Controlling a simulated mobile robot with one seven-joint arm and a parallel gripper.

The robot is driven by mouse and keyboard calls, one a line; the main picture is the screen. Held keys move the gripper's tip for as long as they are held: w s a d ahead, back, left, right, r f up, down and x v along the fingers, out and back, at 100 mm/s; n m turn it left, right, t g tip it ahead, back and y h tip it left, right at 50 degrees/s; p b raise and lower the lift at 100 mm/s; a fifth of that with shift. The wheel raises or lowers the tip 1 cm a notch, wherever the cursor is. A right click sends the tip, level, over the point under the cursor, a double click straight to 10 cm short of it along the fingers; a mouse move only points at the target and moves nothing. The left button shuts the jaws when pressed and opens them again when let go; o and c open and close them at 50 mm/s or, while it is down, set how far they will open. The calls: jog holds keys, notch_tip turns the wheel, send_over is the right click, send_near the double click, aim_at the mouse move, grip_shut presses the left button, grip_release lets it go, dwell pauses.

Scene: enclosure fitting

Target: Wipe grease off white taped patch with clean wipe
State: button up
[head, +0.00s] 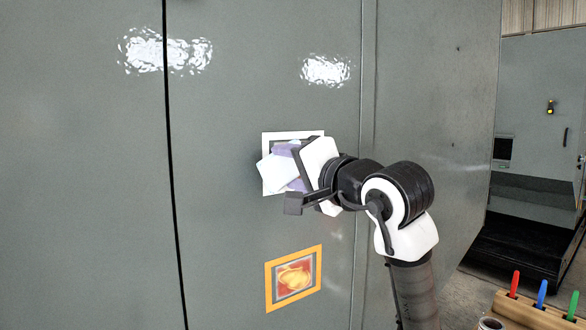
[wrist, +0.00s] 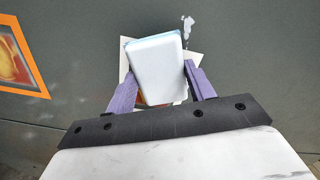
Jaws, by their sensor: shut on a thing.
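The white taped patch (head: 292,135) is a white square border on the grey cabinet face. Most of its inside is hidden behind my gripper and the wipe. A white wipe (head: 276,172), a flat pad, is in front of the patch. My gripper (head: 289,166) has purple fingers and is shut on the wipe. In the wrist view the wipe (wrist: 157,72) sits between the two fingers, covering most of the patch (wrist: 195,59). I cannot tell whether the wipe touches the cabinet. Grease on the white patch cannot be made out.
An orange-bordered patch (head: 268,289) with a red and yellow smear lies below the white one. Dark vertical seams run down the cabinet (head: 90,180). A wooden rack (head: 540,309) with red, blue and green handles stands at lower right, beside a cup (head: 491,324).

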jog(key=shift+x, duration=1.2)
jog(key=shift+w+d, duration=0.1)
jog(key=shift+w+d, duration=0.4)
jog(key=shift+d, duration=0.25)
jog(key=shift+w+d, duration=0.4)
jog(key=shift+d, duration=0.25)
jog(key=w+d, duration=0.4)
jog(key=d, duration=0.1)
jog(key=shift+d, duration=0.15)
jog(key=shift+w, duration=0.1)
jog(key=shift+s+a+b, duration=0.95)
jog(key=shift+s+a, duration=0.05)
jog(key=shift+a, duration=0.35)
jog(key=shift+s+a+b, duration=0.95)
jog(key=shift+s+a, duration=0.05)
jog(key=shift+a, duration=0.35)
jog(key=shift+s+a+b, duration=0.95)
jog(key=shift+a, duration=0.4)
